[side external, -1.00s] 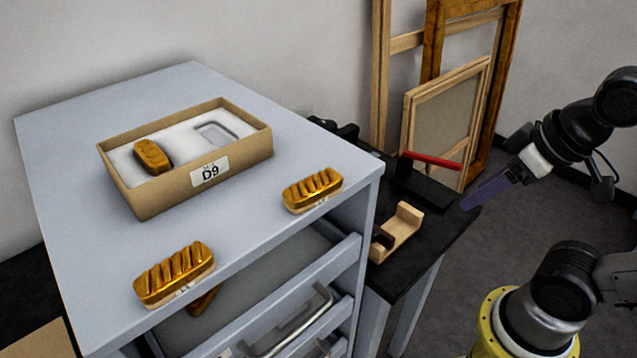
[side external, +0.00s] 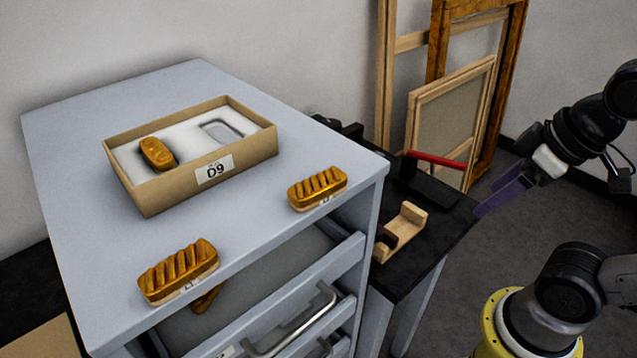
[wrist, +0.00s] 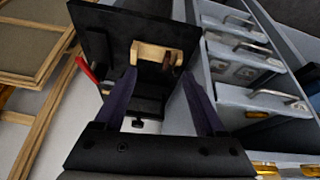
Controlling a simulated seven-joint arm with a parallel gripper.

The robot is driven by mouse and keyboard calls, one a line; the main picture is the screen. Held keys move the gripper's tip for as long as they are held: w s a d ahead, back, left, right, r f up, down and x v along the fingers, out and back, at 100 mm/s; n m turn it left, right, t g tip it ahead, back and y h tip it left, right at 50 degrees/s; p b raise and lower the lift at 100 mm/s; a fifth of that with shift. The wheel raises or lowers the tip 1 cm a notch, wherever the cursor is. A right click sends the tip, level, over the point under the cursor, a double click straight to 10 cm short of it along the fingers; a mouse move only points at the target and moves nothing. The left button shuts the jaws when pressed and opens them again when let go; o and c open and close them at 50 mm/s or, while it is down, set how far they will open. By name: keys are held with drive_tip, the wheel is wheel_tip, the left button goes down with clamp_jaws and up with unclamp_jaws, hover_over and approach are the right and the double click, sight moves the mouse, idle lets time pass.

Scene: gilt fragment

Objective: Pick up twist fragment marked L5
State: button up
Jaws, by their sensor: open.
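Two gilt twist fragments with white labels lie on the grey cabinet top: one at the front left (side external: 178,272) and one near the right corner (side external: 318,189). Their label writing is too small to read surely, so I cannot tell which is L5. A third gilt piece (side external: 157,154) sits in a padded box (side external: 145,199) labelled D9, beside an empty recess. Another (side external: 205,300) shows partly in the open drawer. My gripper (side external: 482,208) is open and empty, to the right of the cabinet. In the wrist view its purple fingers (wrist: 158,74) are apart; gilt pieces show at the lower right edge (wrist: 268,168).
A black side table (side external: 440,225) carries a wooden cradle (side external: 402,232) and a red-handled item (side external: 436,160). Open drawers with metal handles (side external: 298,325) jut from the cabinet front. Wooden frames (side external: 447,120) lean against the wall. The cabinet top between box and fragments is clear.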

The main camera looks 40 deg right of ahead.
drive_tip(key=w+a+r+n+g, duration=0.1)
drive_tip(key=w+r+n, duration=0.15)
drive_tip(key=r, duration=0.35)
drive_tip(key=w+a+r+n+g, duration=0.1)
drive_tip(key=a+r+n, duration=0.15)
drive_tip(key=r, duration=0.25)
wheel_tip(320, 180, up, 5)
drive_tip(key=n+g, duration=0.3)
drive_tip(key=n, duration=0.7)
hover_over(318, 178)
drive_tip(key=shift+w+d+r, duration=0.15)
drive_tip(key=shift+r, duration=0.05)
drive_tip(key=shift+a+f+n, duration=0.2)
drive_tip(key=shift+n, duration=0.1)
drive_tip(key=shift+s+f, duration=0.2)
drive_tip(key=shift+f, duration=3.4)
clamp_jaws()
